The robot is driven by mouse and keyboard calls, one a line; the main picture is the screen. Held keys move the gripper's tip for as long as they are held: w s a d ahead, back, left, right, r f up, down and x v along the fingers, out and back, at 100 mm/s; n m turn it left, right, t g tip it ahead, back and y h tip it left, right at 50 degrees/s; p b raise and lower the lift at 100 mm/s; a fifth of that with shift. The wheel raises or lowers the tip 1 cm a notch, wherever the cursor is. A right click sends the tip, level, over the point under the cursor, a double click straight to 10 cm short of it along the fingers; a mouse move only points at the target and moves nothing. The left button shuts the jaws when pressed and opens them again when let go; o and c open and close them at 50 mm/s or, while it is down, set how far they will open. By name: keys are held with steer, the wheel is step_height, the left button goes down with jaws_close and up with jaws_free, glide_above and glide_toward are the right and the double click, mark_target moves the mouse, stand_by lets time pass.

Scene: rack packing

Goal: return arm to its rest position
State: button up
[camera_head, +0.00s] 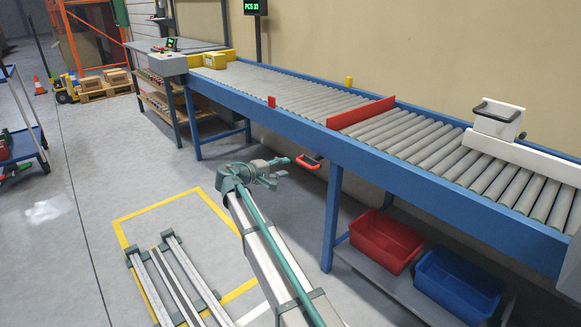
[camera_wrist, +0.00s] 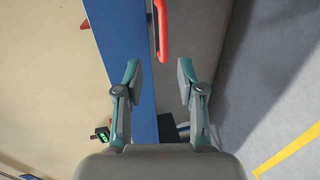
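My gripper (camera_head: 279,171) is at the end of my arm, which reaches out over the floor in front of the roller conveyor (camera_head: 330,108). In the wrist view my gripper (camera_wrist: 158,74) has its two fingers spread wide with nothing between them. A red-rimmed dark item (camera_head: 308,161) at the conveyor's blue side is just beyond the fingertips. Its red part (camera_wrist: 163,32) also shows in the wrist view, ahead of the fingers, and no contact is visible.
A red bin (camera_head: 386,240) and a blue bin (camera_head: 458,286) stand on the shelf under the conveyor. Yellow floor lines (camera_head: 150,209) surround rails (camera_head: 180,281) at lower left. A yellow box (camera_head: 215,60) and a white handled unit (camera_head: 497,120) are on the conveyor.

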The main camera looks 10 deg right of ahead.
steer(key=shift+s+a+r, duration=0.1)
steer(key=shift+s+a, duration=0.15)
steer(key=shift+a, duration=0.1)
steer(key=s+d+f+m+g+y, duration=0.35)
steer(key=s+f+g, duration=0.35)
steer(key=s+f, duration=1.1)
steer(key=s+d+f+g+y, duration=0.25)
steer(key=s+f, duration=0.35)
steer(key=s, duration=0.4)
steer(key=s+d+f+m+g+y, duration=0.1)
steer(key=s+f+g, duration=0.35)
steer(key=s, duration=0.45)
steer(key=s+d+f+g+y, duration=0.1)
steer(key=s+f+g+y, duration=0.1)
steer(key=s+f, duration=0.6)
steer(key=s+d+f+m+g+y, duration=0.2)
steer(key=s+g+y, duration=0.25)
steer(key=s, duration=1.55)
step_height(320, 180, up, 16)
steer(key=s+t+p, duration=0.2)
steer(key=t+p, duration=0.3)
steer(key=p, duration=2.8)
steer(key=shift+s+a+r, duration=0.15)
steer(key=shift+s+r, duration=0.1)
steer(key=shift+h, duration=0.25)
